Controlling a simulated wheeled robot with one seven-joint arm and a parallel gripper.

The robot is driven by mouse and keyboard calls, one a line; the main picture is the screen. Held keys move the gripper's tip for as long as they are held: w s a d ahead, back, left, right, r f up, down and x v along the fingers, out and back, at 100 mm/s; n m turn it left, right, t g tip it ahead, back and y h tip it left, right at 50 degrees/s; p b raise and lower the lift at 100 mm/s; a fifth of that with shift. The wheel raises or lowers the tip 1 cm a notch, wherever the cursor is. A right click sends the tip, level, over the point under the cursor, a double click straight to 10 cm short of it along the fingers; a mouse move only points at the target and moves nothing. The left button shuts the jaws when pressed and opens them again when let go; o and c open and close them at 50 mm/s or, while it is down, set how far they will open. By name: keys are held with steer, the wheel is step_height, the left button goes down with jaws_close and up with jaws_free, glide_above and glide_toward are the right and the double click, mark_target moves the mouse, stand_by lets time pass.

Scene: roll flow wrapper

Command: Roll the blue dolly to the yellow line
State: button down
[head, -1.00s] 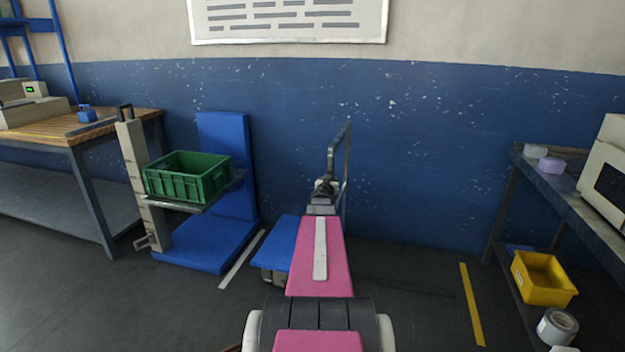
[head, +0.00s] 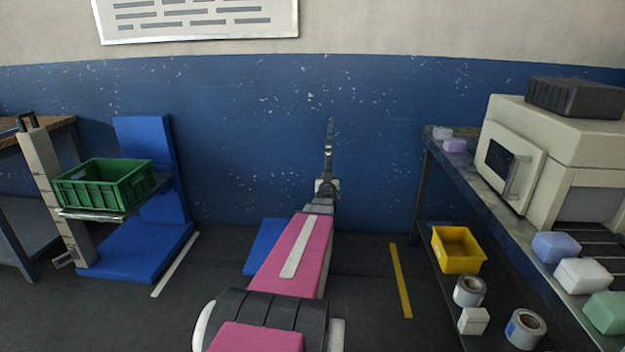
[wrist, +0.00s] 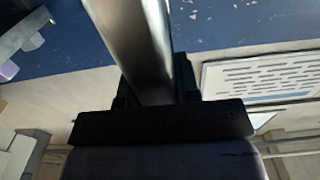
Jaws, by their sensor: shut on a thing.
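The blue dolly (head: 262,243) stands on the dark floor near the wall, its deck partly hidden behind my pink arm. Its upright metal handle (head: 329,150) rises in front of the blue wall. My gripper (head: 326,188) is shut on the handle; in the wrist view a shiny metal bar (wrist: 146,40) runs between the jaws. The yellow line (head: 400,280) lies on the floor to the right of the dolly, with bare floor between them.
A white line (head: 175,263) lies left of the dolly, beside a blue lift stand (head: 125,252) with a green crate (head: 105,187). At right, a bench (head: 470,188) bears a beige machine (head: 555,140); a yellow bin (head: 457,252) and rolls sit below.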

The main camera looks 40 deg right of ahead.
steer(key=s+d, duration=2.6)
steer(key=s, duration=0.5)
steer(key=shift+d, duration=0.35)
steer(key=c, duration=0.8)
jaws_free()
steer(key=shift+s+d, duration=0.1)
steer(key=shift+c, duration=0.2)
steer(key=shift+a, duration=0.2)
steer(key=v, duration=1)
steer(key=shift+s+a, duration=0.15)
steer(key=shift+s, duration=0.1)
